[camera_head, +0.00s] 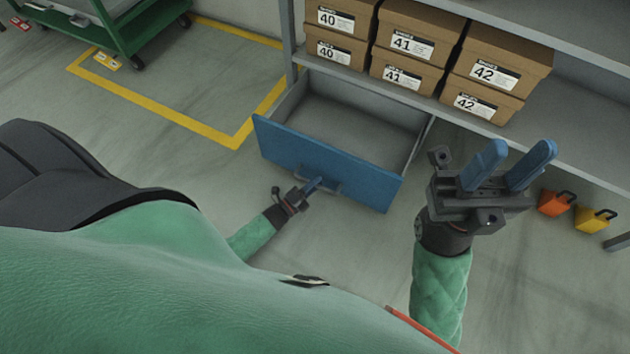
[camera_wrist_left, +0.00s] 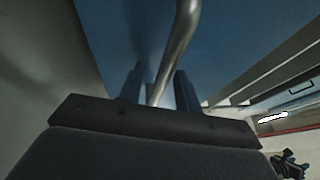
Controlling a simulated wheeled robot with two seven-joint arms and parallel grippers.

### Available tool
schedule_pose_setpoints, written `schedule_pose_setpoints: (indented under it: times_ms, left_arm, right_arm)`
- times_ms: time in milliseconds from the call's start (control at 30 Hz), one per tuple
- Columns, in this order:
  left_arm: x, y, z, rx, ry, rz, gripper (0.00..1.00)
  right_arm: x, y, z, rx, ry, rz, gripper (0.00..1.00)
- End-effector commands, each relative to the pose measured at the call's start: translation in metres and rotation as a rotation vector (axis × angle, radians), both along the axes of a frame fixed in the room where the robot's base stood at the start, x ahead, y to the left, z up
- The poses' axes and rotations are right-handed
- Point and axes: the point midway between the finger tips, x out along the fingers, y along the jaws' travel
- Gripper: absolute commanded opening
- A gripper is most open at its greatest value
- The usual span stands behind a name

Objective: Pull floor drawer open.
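The floor drawer (camera_head: 335,166) has a blue front and grey inside. It stands pulled out from under the shelf, and its visible inside is empty. My left gripper (camera_head: 314,185) is at the handle (camera_head: 326,186) on the drawer front. In the left wrist view the metal handle bar (camera_wrist_left: 178,45) runs between the two fingers (camera_wrist_left: 158,88). My right gripper (camera_head: 508,165) is open and empty, raised to the right of the drawer.
Brown shoe boxes (camera_head: 404,40) marked 40, 41 and 42 stand on the shelf (camera_head: 560,135) above the drawer. Orange (camera_head: 553,204) and yellow (camera_head: 592,220) objects sit on the floor at right. A green cart (camera_head: 118,30) is at the back left. Floor left of the drawer is clear.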

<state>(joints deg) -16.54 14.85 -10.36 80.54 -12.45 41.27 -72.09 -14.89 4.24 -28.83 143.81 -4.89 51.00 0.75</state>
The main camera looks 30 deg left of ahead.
Motion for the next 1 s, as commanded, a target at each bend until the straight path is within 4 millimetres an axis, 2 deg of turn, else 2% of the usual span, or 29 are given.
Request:
schedule_pose_setpoints:
  times_ms: [500, 700, 1000]
  left_arm:
    - [-0.060, 0.027, -0.011, 0.000, 0.003, 0.001, 0.34]
    - [-0.069, 0.032, -0.013, 0.000, 0.000, 0.000, 0.34]
    - [-0.069, 0.032, -0.014, 0.000, 0.001, 0.000, 0.34]
  right_arm:
    - [-0.001, -0.003, 0.017, 0.022, -0.008, 0.009, 0.36]
    - [-0.001, -0.004, 0.018, 0.027, -0.012, 0.010, 0.36]
    - [-0.001, -0.004, 0.018, 0.029, -0.012, 0.010, 0.36]
